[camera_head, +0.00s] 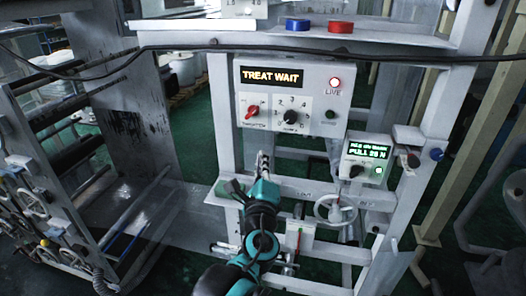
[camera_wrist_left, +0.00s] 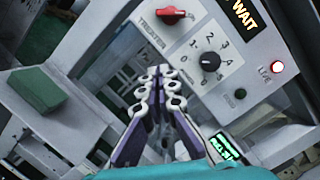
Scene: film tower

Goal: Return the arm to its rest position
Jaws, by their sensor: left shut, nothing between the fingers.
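My left gripper (camera_head: 263,160) is shut and empty, just below the white control panel (camera_head: 322,75) in the head view. Its teal arm comes up from the bottom centre. In the left wrist view the fingers of the left gripper (camera_wrist_left: 160,82) are together, with nothing between them, and the panel lies beyond them. The panel display (camera_head: 271,77) reads "TREAT WAIT". Below it are a red knob (camera_head: 251,111) and a black numbered dial (camera_head: 291,117). The red lamp (camera_head: 335,83) marked LIVE is lit. My right gripper is not in view.
A small display box (camera_head: 368,160) reading "PULL 26 N" sits right of the gripper, above a handwheel (camera_head: 335,209). A blue button (camera_head: 298,25) and a red button (camera_head: 340,27) are on the upper shelf. A black cable (camera_head: 400,58) crosses above the panel. Rollers stand at left.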

